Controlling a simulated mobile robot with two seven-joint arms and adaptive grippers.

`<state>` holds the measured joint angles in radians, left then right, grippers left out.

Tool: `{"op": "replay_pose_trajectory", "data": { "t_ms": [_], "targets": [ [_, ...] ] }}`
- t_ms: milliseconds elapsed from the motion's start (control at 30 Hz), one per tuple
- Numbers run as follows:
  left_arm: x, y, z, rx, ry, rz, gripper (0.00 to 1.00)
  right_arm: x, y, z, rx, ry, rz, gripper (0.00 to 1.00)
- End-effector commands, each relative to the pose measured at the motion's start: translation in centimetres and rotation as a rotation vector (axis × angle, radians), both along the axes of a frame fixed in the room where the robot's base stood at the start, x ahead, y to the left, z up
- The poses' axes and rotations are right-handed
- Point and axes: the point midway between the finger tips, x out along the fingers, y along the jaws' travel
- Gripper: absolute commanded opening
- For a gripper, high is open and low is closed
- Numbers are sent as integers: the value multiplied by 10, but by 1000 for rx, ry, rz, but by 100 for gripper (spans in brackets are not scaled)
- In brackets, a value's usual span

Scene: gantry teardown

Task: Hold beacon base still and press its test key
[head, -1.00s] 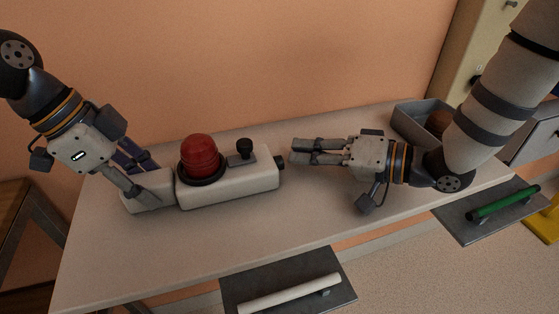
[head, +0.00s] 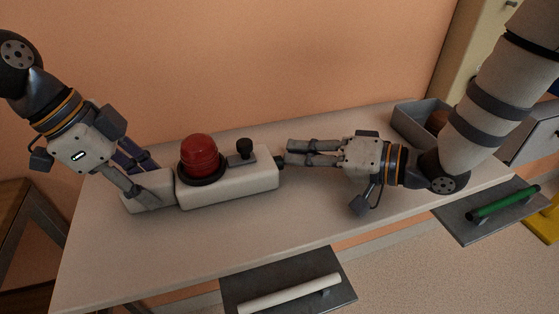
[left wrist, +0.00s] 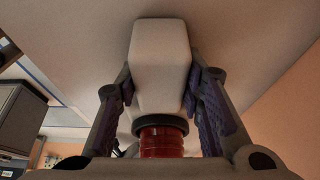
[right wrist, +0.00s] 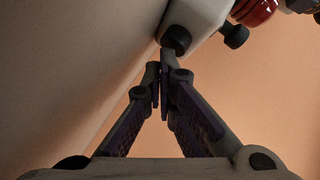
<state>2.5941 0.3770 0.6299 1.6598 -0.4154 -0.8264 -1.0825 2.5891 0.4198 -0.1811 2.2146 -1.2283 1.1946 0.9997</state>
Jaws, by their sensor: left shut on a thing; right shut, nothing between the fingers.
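The beacon base (head: 232,192) is a long pale block on the table, with a red ribbed dome (head: 200,157) in a dark ring and a dark plate with a black knob (head: 245,149) on top. A black key (head: 280,162) sticks out of its right end; it also shows in the right wrist view (right wrist: 176,38). My left gripper (head: 146,184) is shut on the narrower left end of the base, one finger on each side, as the left wrist view shows (left wrist: 163,85). My right gripper (head: 288,154) is shut and empty, its fingertips at or very near the key; contact is unclear.
A grey bin (head: 414,122) with a brown thing in it stands at the table's back right, close to my right arm. Plates with a white handle (head: 290,294) and a green handle (head: 503,203) sit at the front. The table's front middle (head: 200,245) is clear.

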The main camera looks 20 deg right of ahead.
Motion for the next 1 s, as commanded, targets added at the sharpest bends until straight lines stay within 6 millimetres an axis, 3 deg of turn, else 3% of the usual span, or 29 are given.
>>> {"op": "replay_pose_trajectory", "data": {
  "t_ms": [367,1000],
  "targets": [
    [0,0,0,0,0,0,0,0,2,0,0,1,1,0],
    [0,0,0,0,0,0,0,1,-23,0,1,-2,-2,0]
  ]
}}
